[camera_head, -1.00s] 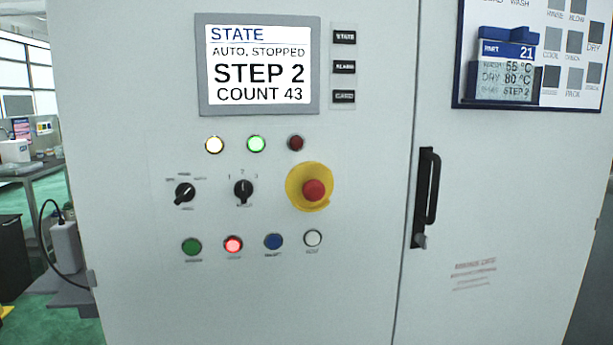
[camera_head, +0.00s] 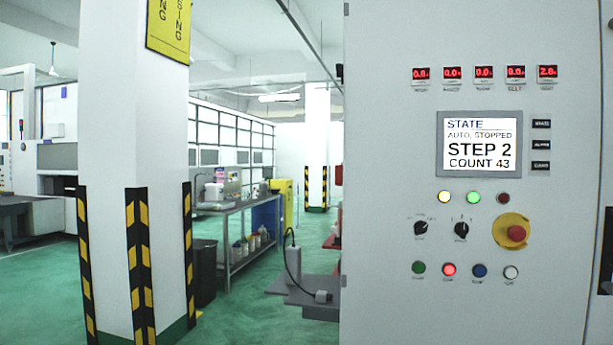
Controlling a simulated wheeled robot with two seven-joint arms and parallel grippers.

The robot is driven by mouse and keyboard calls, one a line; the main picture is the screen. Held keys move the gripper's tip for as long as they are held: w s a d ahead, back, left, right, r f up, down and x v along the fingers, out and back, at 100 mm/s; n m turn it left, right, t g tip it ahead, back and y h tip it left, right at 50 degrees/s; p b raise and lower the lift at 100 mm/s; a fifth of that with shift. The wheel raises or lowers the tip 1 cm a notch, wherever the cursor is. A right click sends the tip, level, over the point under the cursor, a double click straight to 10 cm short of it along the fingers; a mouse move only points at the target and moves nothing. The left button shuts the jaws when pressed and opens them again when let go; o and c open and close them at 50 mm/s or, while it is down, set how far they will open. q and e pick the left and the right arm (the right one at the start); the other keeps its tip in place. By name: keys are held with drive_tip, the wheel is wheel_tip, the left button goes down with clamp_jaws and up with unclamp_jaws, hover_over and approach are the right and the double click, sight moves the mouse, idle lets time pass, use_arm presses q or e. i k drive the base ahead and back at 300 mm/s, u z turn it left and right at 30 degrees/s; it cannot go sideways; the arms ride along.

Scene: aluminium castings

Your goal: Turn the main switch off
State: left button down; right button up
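A grey control cabinet (camera_head: 400,220) fills the right side of the head view. Its screen (camera_head: 479,144) reads "STATE AUTO, STOPPED, STEP 2, COUNT 43". Below the screen are lamps, two black rotary selectors (camera_head: 420,228) (camera_head: 461,229), a red emergency stop button (camera_head: 517,233) on a yellow plate, and a row of buttons with the red one (camera_head: 449,269) lit. Several small red number displays (camera_head: 484,73) are lit above the screen. I cannot make out a main switch on the visible part of the cabinet. Neither of my grippers is in view.
A white pillar (camera_head: 160,120) with black and yellow guards stands at the left. A workbench (camera_head: 235,208) and a dark bin (camera_head: 204,275) are behind it. A grey device with a cable (camera_head: 300,275) sits low beside the cabinet. Green floor (camera_head: 250,320) is clear in front.

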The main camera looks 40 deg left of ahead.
sight(338, 167)
drive_tip(key=u, duration=2)
